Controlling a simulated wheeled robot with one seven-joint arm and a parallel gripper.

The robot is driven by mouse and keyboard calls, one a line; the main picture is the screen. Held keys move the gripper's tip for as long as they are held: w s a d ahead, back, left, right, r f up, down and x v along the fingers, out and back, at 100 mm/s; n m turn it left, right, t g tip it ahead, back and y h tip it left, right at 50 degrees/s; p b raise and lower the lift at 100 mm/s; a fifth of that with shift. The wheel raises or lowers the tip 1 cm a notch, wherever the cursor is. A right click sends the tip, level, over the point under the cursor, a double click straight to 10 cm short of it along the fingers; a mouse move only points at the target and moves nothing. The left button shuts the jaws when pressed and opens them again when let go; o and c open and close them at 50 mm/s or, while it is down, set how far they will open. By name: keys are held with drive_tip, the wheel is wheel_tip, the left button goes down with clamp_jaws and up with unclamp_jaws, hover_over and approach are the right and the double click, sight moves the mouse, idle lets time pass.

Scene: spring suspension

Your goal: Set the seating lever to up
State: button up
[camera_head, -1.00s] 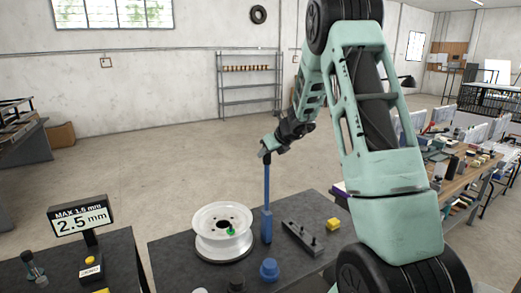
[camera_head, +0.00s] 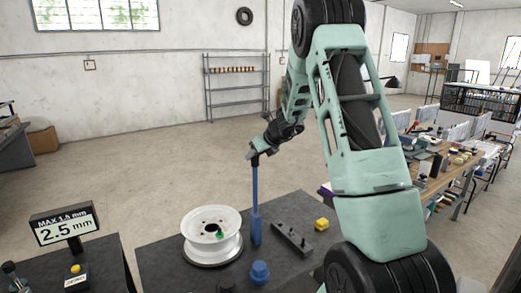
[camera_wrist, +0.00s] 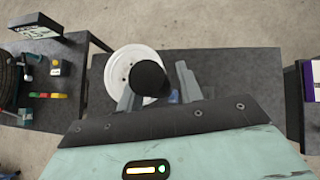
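The lever is a tall blue upright bar (camera_head: 256,210) on the dark bench, just right of the white wheel rim (camera_head: 211,228). It stands about vertical. My gripper (camera_head: 254,153) is at the lever's top end. In the wrist view a black round knob (camera_wrist: 150,78) lies between the two fingers of my gripper (camera_wrist: 156,90). The fingers are apart, with a visible gap between the knob and the right finger. The knob hides the lever's shaft in that view.
A display reading 2.5 mm (camera_head: 65,227) stands on the left bench. A cluttered workbench (camera_head: 450,165) is at right.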

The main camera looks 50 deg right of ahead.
drive_tip(key=b+v, duration=0.1)
drive_tip(key=v, duration=1.6)
drive_tip(key=shift+b, duration=0.4)
drive_tip(key=shift+s+r, duration=0.1)
